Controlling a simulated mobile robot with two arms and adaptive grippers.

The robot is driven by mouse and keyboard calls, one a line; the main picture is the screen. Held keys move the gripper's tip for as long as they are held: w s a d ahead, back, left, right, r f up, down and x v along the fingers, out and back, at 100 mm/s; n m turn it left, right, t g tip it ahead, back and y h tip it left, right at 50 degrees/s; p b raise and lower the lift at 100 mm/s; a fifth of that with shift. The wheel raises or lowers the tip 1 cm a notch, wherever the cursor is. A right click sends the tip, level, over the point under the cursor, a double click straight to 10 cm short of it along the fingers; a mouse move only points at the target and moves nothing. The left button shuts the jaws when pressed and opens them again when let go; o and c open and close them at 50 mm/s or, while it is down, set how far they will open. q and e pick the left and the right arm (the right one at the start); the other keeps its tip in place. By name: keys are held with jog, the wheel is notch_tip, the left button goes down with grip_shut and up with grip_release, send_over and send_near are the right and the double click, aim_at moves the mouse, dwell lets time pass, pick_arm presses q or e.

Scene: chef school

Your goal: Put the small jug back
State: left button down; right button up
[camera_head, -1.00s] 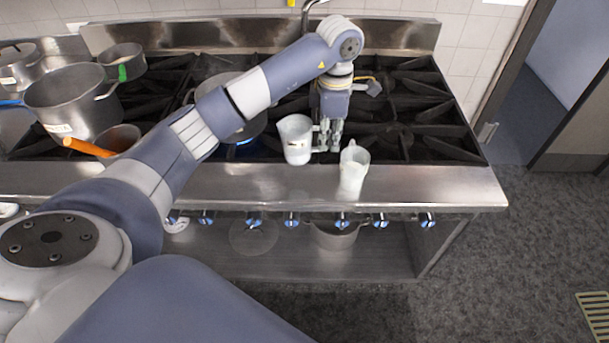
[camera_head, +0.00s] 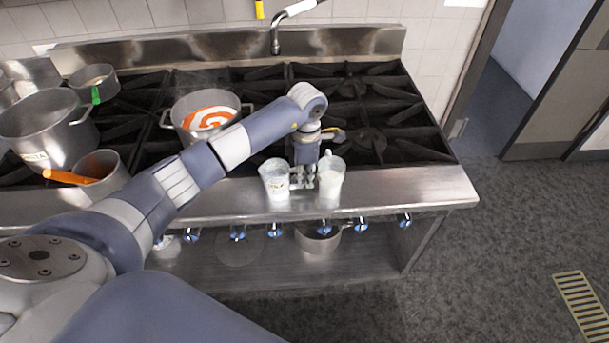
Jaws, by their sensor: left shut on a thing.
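The small jug (camera_head: 275,181), whitish and translucent, is upright at the front steel ledge of the stove. My left gripper (camera_head: 303,177) is at its right side and shut on it, seemingly by the handle; the fingers partly hide the grip. I cannot tell whether the jug's base touches the ledge. A second, taller whitish jug (camera_head: 330,182) stands on the ledge just right of my left gripper, very close to it. My right gripper is not in view.
A pot (camera_head: 181,113) with an orange and white swirl inside stands on the burners behind my arm. A large pot (camera_head: 40,135), a pan with an orange handle (camera_head: 68,177) and a small pot (camera_head: 103,87) stand left. The ledge (camera_head: 420,185) is clear to the right.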

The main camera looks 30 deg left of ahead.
pick_arm(q)
jog(key=c, duration=1.7)
grip_release()
jog(key=shift+r, duration=0.15)
jog(key=shift+w+r+b, duration=0.1)
jog(key=shift+r+b, duration=0.2)
jog(key=shift+r, duration=0.05)
notch_tip(320, 180, up, 10)
jog(key=b, duration=0.4)
jog(key=shift+d+r, duration=0.1)
jog(key=shift+r, duration=0.5)
